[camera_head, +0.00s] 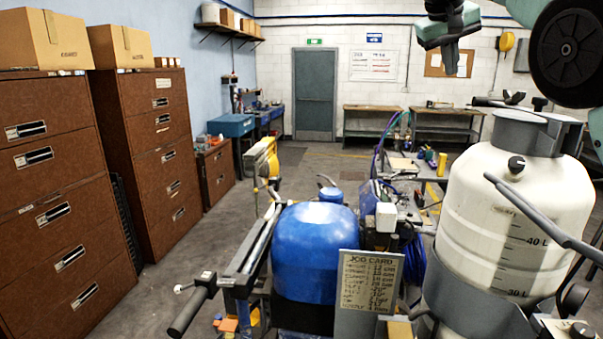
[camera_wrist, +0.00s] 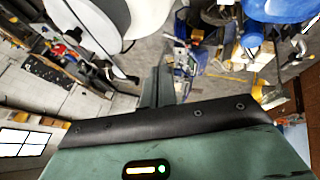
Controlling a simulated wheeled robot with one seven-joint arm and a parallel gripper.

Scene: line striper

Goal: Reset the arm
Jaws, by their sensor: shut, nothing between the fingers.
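My gripper (camera_head: 451,66) hangs at the top right of the head view, pointing down, its fingers closed together. In the wrist view the shut fingers (camera_wrist: 161,84) stick out past the green gripper body, with nothing held. My arm comes in from the upper right corner. The gripper appears above and to the left of the white tank (camera_head: 515,220) in the head view. The line striper's blue dome-shaped cover (camera_head: 315,255) is lower and to the left. A job card (camera_head: 361,295) stands in front of the blue cover.
Brown drawer cabinets (camera_head: 165,150) with cardboard boxes (camera_head: 42,40) line the left wall. A handlebar with a black grip (camera_head: 190,312) juts out at lower left. Workbenches (camera_head: 372,108) and a grey door (camera_head: 314,95) are at the back. Open floor (camera_head: 305,165) lies beyond the machine.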

